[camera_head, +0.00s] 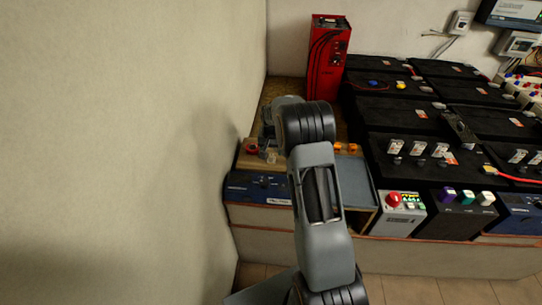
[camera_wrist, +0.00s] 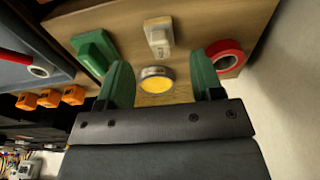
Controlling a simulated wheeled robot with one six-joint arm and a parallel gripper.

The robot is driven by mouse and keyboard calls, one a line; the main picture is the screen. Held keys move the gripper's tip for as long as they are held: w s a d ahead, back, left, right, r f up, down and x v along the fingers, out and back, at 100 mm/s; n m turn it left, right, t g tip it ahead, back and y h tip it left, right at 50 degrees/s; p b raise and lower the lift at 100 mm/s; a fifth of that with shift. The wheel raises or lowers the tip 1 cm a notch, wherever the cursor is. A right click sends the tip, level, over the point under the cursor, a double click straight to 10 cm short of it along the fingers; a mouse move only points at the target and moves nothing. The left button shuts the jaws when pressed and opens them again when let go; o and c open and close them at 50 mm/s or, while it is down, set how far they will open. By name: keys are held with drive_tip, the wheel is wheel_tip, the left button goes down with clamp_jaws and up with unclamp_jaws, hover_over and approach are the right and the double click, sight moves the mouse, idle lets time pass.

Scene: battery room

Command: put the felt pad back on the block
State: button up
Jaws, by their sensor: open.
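My gripper (camera_wrist: 160,68) is open in the wrist view, with its two green fingers apart. A round yellow-faced piece with a metal rim (camera_wrist: 156,84) lies between and beyond the fingers, on a wooden surface (camera_wrist: 190,20). I cannot tell whether the fingers touch it. I cannot pick out the felt pad or the block for certain. A green block-like piece (camera_wrist: 92,50) lies left of the fingers on the same wood. In the head view my arm hides most of this spot; part of the wooden surface (camera_head: 246,161) shows.
A pale switch-like piece (camera_wrist: 158,36) and a red ring (camera_wrist: 226,56) lie nearby on the wood. Orange pieces (camera_wrist: 50,97) and a blue-grey tray (camera_wrist: 20,72) are left. A red unit (camera_head: 328,55) stands behind; black batteries (camera_head: 400,110) fill the right. A wall (camera_head: 120,150) is close on the left.

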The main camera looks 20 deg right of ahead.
sight(271, 163)
drive_tip(key=s+a+r+n+t, duration=0.1)
drive_tip(key=s+a+r, duration=0.3)
drive_tip(key=s+r, duration=0.3)
drive_tip(key=s+a+r+n, duration=0.1)
drive_tip(key=s+a+r, duration=0.2)
drive_tip(key=s+r, duration=0.35)
drive_tip(key=s+a+r+n, duration=0.1)
drive_tip(key=s+a+n, duration=0.1)
drive_tip(key=s, duration=0.5)
drive_tip(key=s+a+r+n, duration=0.1)
drive_tip(key=s+a, duration=0.2)
drive_tip(key=s, duration=0.5)
drive_tip(key=shift+s+n+t+y, duration=0.2)
drive_tip(key=shift+n+t+y, duration=0.1)
drive_tip(key=shift+n+t, duration=0.1)
wheel_tip(271, 163, up, 10)
drive_tip(key=p, duration=0.9)
drive_tip(key=shift+s+r, duration=0.25)
drive_tip(key=shift+s, duration=0.05)
drive_tip(key=shift+d, duration=0.1)
